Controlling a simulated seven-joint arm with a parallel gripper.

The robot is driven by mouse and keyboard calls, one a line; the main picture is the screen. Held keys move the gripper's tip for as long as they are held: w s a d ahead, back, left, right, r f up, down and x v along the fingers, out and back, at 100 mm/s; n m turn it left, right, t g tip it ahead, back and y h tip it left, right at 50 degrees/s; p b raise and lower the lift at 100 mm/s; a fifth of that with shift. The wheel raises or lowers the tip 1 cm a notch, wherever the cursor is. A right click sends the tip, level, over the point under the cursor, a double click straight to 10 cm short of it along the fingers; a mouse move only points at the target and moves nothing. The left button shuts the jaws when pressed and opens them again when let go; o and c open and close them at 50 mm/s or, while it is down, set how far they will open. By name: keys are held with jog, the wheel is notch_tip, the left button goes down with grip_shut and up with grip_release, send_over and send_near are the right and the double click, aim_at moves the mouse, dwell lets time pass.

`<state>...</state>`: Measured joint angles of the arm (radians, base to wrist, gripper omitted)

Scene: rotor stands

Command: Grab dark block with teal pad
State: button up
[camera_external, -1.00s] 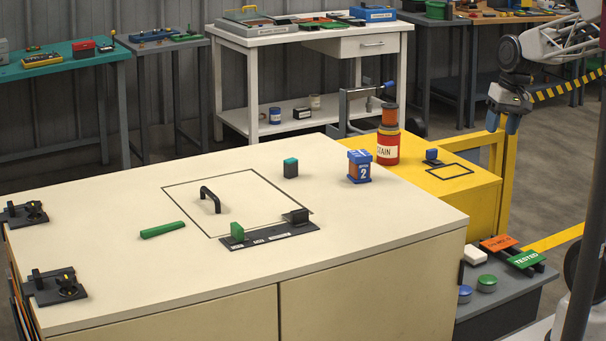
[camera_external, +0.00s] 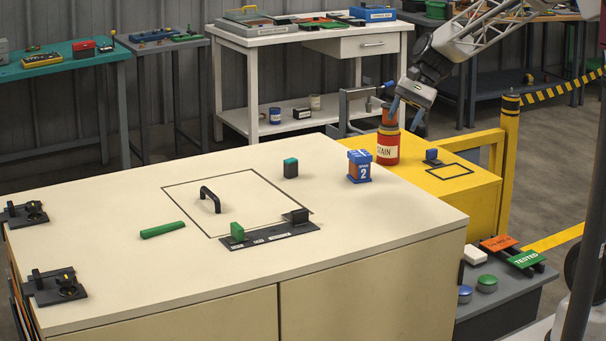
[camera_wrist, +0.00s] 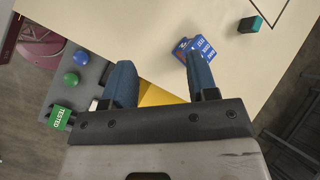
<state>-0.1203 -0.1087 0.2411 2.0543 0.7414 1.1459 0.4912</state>
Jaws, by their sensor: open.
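The dark block with a teal pad on top (camera_external: 291,168) stands upright on the cream bench top, near the right corner of the black outlined square. It also shows in the wrist view (camera_wrist: 253,23) at the upper right, teal face up. My gripper (camera_external: 405,112) is high above the yellow cabinet, right of the block and well apart from it. In the wrist view its two blue fingers (camera_wrist: 164,88) are spread with nothing gripped between them.
A blue box marked 2 (camera_external: 360,167) stands right of the block. A red STAIN can (camera_external: 388,147) stands on the yellow cabinet below my gripper. A black handle (camera_external: 210,199), a green bar (camera_external: 162,230) and a dark rack (camera_external: 268,236) are on the bench.

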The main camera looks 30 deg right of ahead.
aim_at(292, 159)
jog(key=w+a+f+m, duration=0.1)
jog(key=w+a, duration=0.1)
jog(key=w, duration=0.1)
jog(key=w+a+f+m+y, duration=0.1)
jog(key=w+a, duration=0.1)
jog(key=w, duration=0.1)
jog(key=w+a+f+m+y, duration=0.1)
jog(key=w+a, duration=0.2)
jog(key=shift+f+g, duration=0.35)
jog(key=shift+g, duration=0.05)
jog(key=w+a+f+m+y, duration=0.1)
jog(key=w+a+f, duration=0.1)
jog(key=w, duration=0.1)
jog(key=w+a+f+m+y, duration=0.1)
jog(key=w+a+f, duration=0.1)
jog(key=w+a, duration=0.1)
jog(key=w+a+f+m+y, duration=0.2)
jog(key=w+a+f, duration=0.1)
jog(key=w, duration=0.1)
jog(key=shift+w+a, duration=0.15)
jog(key=shift+a, duration=0.1)
jog(key=shift+x, duration=1.3)
jog(key=shift+x, duration=2.6)
jog(key=shift+f, duration=0.15)
jog(key=shift+c, duration=0.3)
